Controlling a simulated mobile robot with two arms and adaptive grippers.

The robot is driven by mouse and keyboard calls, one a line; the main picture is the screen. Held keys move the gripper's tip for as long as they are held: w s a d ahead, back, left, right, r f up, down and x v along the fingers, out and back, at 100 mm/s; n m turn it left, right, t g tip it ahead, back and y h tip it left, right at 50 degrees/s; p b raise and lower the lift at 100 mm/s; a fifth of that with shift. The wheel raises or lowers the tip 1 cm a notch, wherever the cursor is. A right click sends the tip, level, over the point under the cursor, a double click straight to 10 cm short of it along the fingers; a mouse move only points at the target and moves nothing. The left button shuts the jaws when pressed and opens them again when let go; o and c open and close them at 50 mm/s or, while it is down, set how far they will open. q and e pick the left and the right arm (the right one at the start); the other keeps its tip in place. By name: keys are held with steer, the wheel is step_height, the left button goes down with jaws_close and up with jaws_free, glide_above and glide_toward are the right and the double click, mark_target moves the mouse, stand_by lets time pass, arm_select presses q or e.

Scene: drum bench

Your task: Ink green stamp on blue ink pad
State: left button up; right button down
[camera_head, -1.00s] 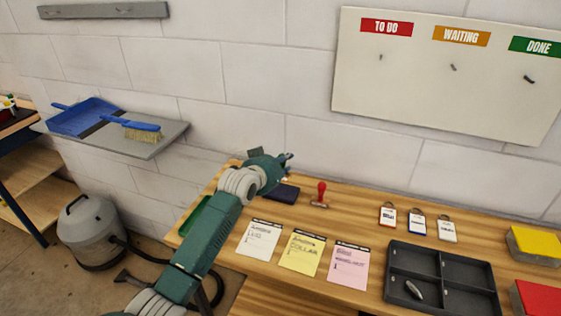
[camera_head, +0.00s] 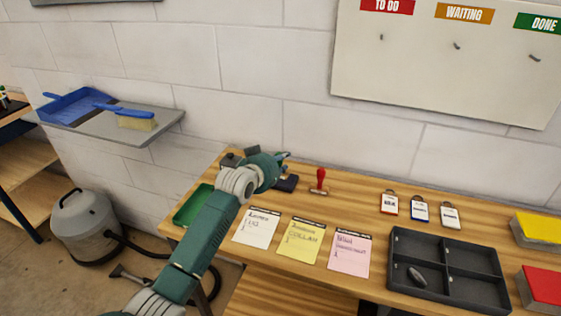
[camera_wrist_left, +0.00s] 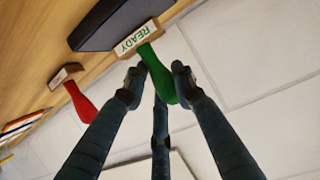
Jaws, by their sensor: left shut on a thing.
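My left gripper (camera_head: 284,156) is over the back left part of the bench. In the left wrist view its fingers (camera_wrist_left: 155,82) are shut on the handle of the green stamp (camera_wrist_left: 168,88). The stamp's wooden base has a label reading "READY". The dark blue ink pad (camera_head: 288,184) lies on the bench beside my gripper, partly covered by it. It also shows in the left wrist view (camera_wrist_left: 110,22), right at the stamp's base; I cannot tell whether they touch. The green stamp is hidden in the head view. My right gripper is not in view.
A red stamp (camera_head: 320,181) stands right of the pad. Paper cards (camera_head: 300,240), key tags (camera_head: 420,210) and a dark divided tray (camera_head: 445,268) lie further right or in front. A green tray (camera_head: 192,206) is left of my arm. The wall rises behind.

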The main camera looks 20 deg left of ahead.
arm_select(q)
steer(key=shift+f, duration=0.25)
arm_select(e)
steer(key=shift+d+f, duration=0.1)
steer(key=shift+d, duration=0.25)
arm_select(q)
steer(key=shift+f, duration=0.4)
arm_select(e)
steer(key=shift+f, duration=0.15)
arm_select(q)
steer(key=shift+f, duration=0.15)
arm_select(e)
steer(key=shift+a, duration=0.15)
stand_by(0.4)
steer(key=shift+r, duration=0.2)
